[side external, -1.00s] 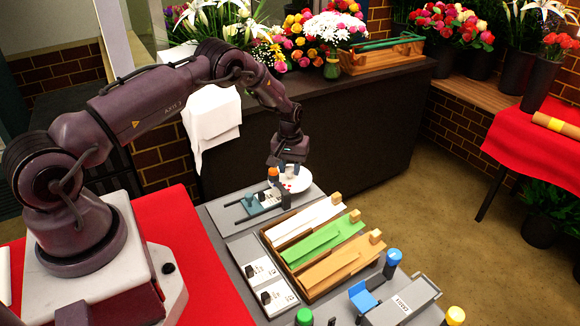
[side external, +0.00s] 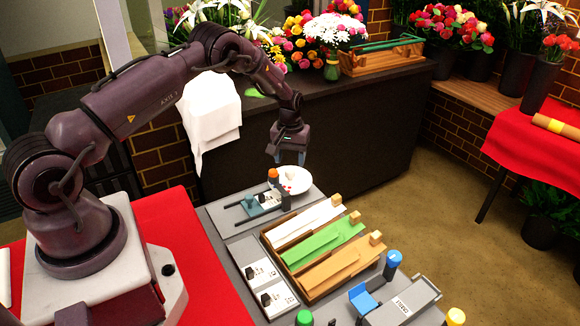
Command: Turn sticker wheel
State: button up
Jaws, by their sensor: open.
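The sticker wheel appears to be the white round disc (side external: 299,178) at the far end of the grey bench, with small dark and red marks on it. A post with an orange knob (side external: 273,174) stands at its left edge. My gripper (side external: 290,159) is open and empty, pointing down above the disc's far side, with a visible gap between them. Its fingers are spread left and right. The disc's front left part is partly hidden by the small fixture beside it.
A teal slider fixture (side external: 250,204) lies left of the disc. A wooden tray (side external: 304,292) with white, green and orange strips is in front. A blue-capped post (side external: 393,258) and a grey box (side external: 402,300) stand right. The dark counter (side external: 350,130) with flowers rises behind.

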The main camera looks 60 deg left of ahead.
aim_at(290, 170)
notch_tip(290, 170, up, 9)
dwell(0.5)
jog(key=s+d+r+m+t, duration=0.2)
jog(key=s+d+r+m, duration=0.2)
jog(key=s+d+r, duration=0.6)
jog(key=s+d+r+m+t, duration=0.3)
jog(key=s+d+r+m, duration=0.2)
jog(key=s+d+r, duration=0.5)
jog(key=s+r, duration=0.5)
jog(key=s, duration=0.3)
jog(key=shift+s+d+t, duration=0.3)
jog(key=shift+s, duration=0.05)
jog(key=shift+r, duration=0.1)
